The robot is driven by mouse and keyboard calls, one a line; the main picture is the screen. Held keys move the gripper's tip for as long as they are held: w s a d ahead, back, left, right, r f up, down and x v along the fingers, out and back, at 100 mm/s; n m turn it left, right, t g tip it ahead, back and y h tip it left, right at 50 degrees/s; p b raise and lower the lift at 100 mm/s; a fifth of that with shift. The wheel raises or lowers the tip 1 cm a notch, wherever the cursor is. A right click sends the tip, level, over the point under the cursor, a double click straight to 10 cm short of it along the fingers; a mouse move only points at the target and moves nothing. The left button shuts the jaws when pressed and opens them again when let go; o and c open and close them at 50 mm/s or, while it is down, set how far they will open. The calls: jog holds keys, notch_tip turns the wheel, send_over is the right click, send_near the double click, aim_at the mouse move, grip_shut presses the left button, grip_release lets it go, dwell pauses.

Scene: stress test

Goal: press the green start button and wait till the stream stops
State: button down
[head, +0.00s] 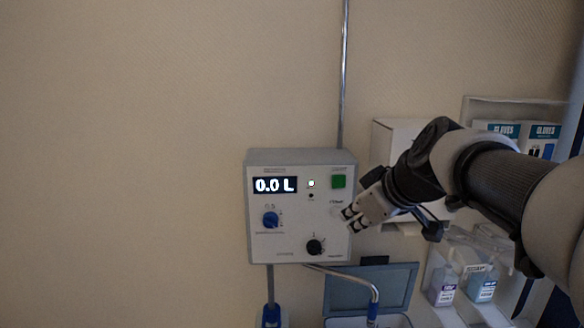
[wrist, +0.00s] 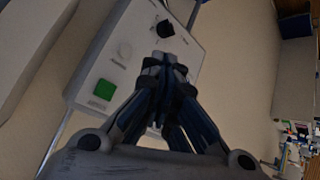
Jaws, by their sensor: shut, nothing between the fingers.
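A light grey control box (head: 258,247) is on the wall in the head view. Its display (head: 275,185) reads 0.0 L. The green start button (head: 338,181) is at its upper right; it also shows in the wrist view (wrist: 104,90), to the left of my fingers. My gripper (head: 349,220) is shut and empty, in front of the box's right side, below the green button. In the wrist view the fingertips (wrist: 163,62) are together near a black knob (wrist: 165,29). I cannot tell whether they touch the box. A small lit lamp (head: 311,184) is beside the display.
A blue knob (head: 270,220) is on the box's left side. A metal spout (head: 350,278) curves below the box over a container with a grey-blue lid (head: 392,284). Glove boxes (head: 541,133) and bottles (head: 482,287) stand at right. The wall at left is clear.

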aim_at(339, 182)
jog(key=shift+w+d+r, duration=0.5)
jog(key=shift+w+r, duration=0.1)
jog(key=shift+w, duration=0.05)
jog(key=shift+w+p, duration=2.75)
jog(key=shift+w, duration=1.65)
jog(key=shift+w, duration=0.45)
